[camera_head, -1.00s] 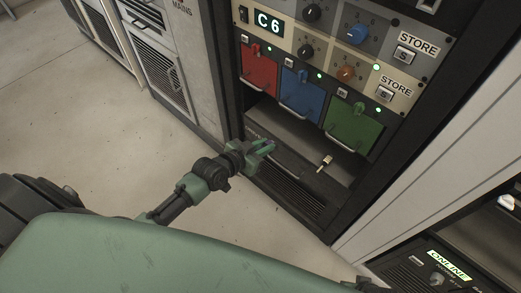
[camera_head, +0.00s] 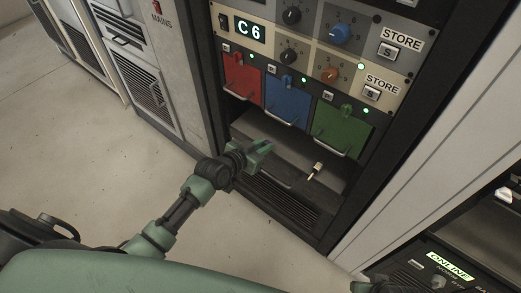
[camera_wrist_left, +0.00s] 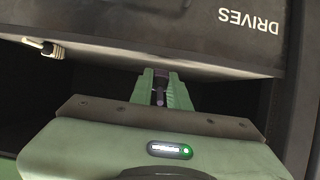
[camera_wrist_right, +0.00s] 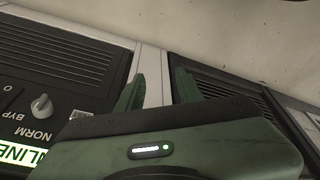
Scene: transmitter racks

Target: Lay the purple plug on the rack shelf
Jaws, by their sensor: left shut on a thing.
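My left gripper (camera_head: 262,149) is at the open bay under the coloured modules, at the front of the rack shelf (camera_head: 290,155). In the left wrist view its fingers (camera_wrist_left: 160,88) are shut on the dark purple plug (camera_wrist_left: 159,95), mostly hidden between them. I cannot tell whether the plug touches the shelf. My right gripper (camera_wrist_right: 157,88) is open and empty, with its fingers apart, in front of other cabinets.
A cream plug (camera_head: 317,168) lies on the shelf to the right of my left gripper. Red (camera_head: 242,77), blue (camera_head: 288,97) and green (camera_head: 341,126) modules with wire handles hang above the bay. A vented panel (camera_head: 285,203) lies below. The shelf between gripper and cream plug looks clear.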

